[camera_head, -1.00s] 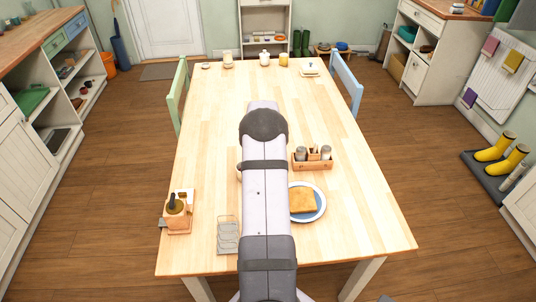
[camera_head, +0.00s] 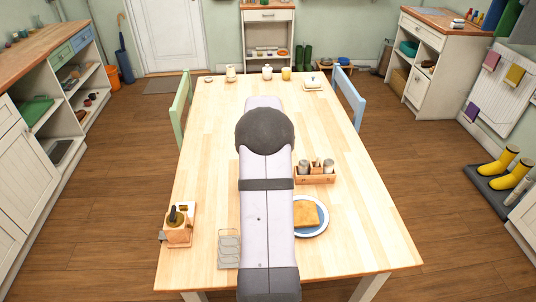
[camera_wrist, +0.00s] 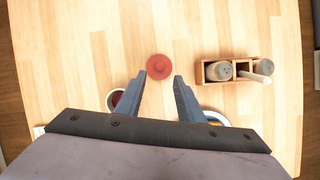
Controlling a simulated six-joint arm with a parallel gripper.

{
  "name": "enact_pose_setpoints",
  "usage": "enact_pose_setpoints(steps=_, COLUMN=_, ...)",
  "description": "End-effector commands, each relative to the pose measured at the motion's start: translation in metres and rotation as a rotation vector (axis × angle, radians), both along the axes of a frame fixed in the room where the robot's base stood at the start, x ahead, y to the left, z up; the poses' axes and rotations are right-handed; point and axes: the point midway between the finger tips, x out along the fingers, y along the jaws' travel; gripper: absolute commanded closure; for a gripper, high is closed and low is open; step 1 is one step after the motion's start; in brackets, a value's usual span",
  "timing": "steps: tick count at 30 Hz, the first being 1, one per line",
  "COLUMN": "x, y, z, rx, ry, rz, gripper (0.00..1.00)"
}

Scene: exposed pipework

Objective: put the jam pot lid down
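The jam pot lid, a round red disc (camera_wrist: 159,67), lies flat on the wooden table (camera_wrist: 85,70) in the wrist view, just beyond my fingertips. My gripper (camera_wrist: 160,76) is open, its two grey fingers apart and nothing held between them. The jam pot (camera_wrist: 115,98), an open pot with dark red inside, stands at the left finger, which partly covers it. In the head view my arm hides the gripper, the lid and the pot.
A wooden caddy with shakers (camera_wrist: 213,81) stands to the right of the lid; the plate with toast (camera_head: 322,229) is nearer. A wire rack (camera_head: 229,249) and wooden holder (camera_head: 179,234) are at left.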

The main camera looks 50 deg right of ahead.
Motion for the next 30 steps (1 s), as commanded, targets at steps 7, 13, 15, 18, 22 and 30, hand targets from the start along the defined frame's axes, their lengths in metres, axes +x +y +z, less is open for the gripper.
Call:
enact_pose_setpoints(steps=7, x=-0.005, y=0.009, z=0.025, rx=0.0, ry=0.0, rz=0.0, gripper=0.65)
enact_pose_setpoints(steps=13, x=-0.007, y=0.011, z=0.03, rx=0.001, ry=0.001, rz=0.0, gripper=0.65)
enact_pose_setpoints(steps=15, x=-0.007, y=0.011, z=0.03, rx=0.001, ry=0.001, rz=0.0, gripper=0.65)
enact_pose_setpoints(steps=18, x=-0.006, y=0.012, z=0.03, rx=0.002, ry=0.0, rz=-0.003, gripper=0.65)
enact_pose_setpoints(steps=22, x=-0.002, y=0.024, z=0.031, rx=0.021, ry=-0.016, rz=-0.04, gripper=0.65)
enact_pose_setpoints(steps=30, x=0.015, y=0.113, z=0.034, rx=0.16, ry=-0.109, rz=-0.329, gripper=0.65)
